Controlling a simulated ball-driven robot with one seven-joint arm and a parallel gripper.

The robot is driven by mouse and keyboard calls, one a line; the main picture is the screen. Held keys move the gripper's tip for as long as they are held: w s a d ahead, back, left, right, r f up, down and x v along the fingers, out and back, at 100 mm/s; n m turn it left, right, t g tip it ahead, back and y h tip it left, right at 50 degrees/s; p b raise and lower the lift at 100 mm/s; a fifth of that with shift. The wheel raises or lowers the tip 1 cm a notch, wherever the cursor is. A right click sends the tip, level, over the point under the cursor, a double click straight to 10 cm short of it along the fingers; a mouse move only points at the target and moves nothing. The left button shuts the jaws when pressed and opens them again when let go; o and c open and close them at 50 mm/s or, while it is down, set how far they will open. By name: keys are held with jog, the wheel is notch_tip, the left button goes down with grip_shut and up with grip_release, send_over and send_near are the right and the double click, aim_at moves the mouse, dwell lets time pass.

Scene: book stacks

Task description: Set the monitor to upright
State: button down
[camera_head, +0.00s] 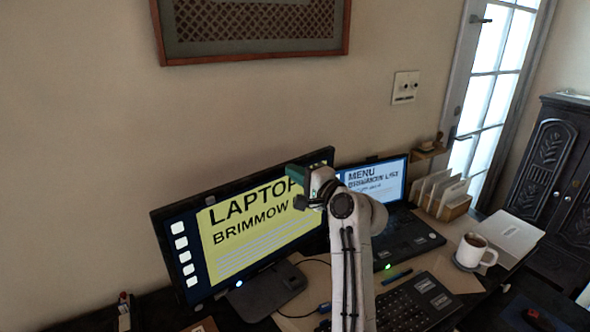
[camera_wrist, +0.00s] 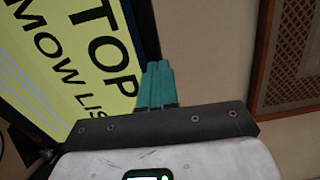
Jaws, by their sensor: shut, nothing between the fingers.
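The monitor (camera_head: 262,238) stands on a dark base (camera_head: 266,290) on the desk, lit with a yellow page that reads "LAPTOP BRIMMOW". Its side edge slants in the picture, so it looks tilted; I cannot tell by how much. My gripper (camera_head: 297,179) is at the upper right part of the monitor, by its top edge, and the arm hides part of its right side. In the wrist view, the teal fingers (camera_wrist: 157,84) are together and empty, close to the monitor's dark edge (camera_wrist: 143,32). Whether they touch it is unclear.
An open laptop (camera_head: 412,235) sits right of the arm. A keyboard (camera_head: 405,308), a white mug (camera_head: 476,250) and a file holder (camera_head: 440,196) crowd the desk. A framed panel (camera_head: 252,30) hangs on the wall above. Bare wall lies behind the monitor.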

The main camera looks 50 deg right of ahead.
jog(key=shift+w, duration=0.2)
jog(key=shift+w+d+r, duration=0.1)
jog(key=shift+w, duration=0.6)
